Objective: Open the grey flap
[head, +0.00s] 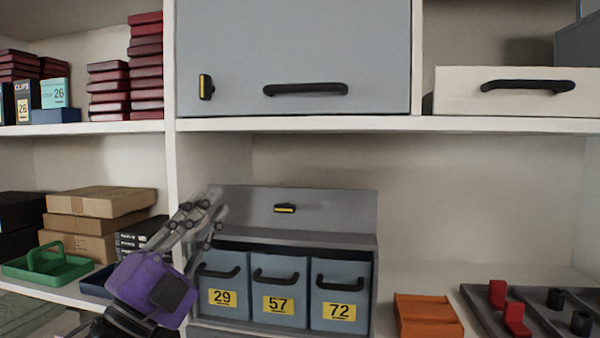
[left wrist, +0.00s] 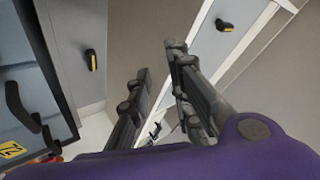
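A large grey flap (head: 310,45) covers the upper middle compartment and looks shut. It has a black bar handle (head: 305,90) near its lower edge and a small yellow-and-black latch-like piece (head: 206,87) at lower left. A smaller upright grey panel (head: 340,208) with a similar piece (head: 285,208) stands above the drawer unit below; it also shows in the left wrist view (left wrist: 75,35). My left gripper (head: 212,203) is in front of that unit's left end, below the large flap. In the left wrist view its fingers (left wrist: 159,60) are apart with nothing between them. My right gripper is out of view.
A white shelf edge (head: 480,125) runs below the large flap. A cream drawer (head: 515,102) stands at right. Cartons (head: 100,202) and a green caddy (head: 62,265) are at left.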

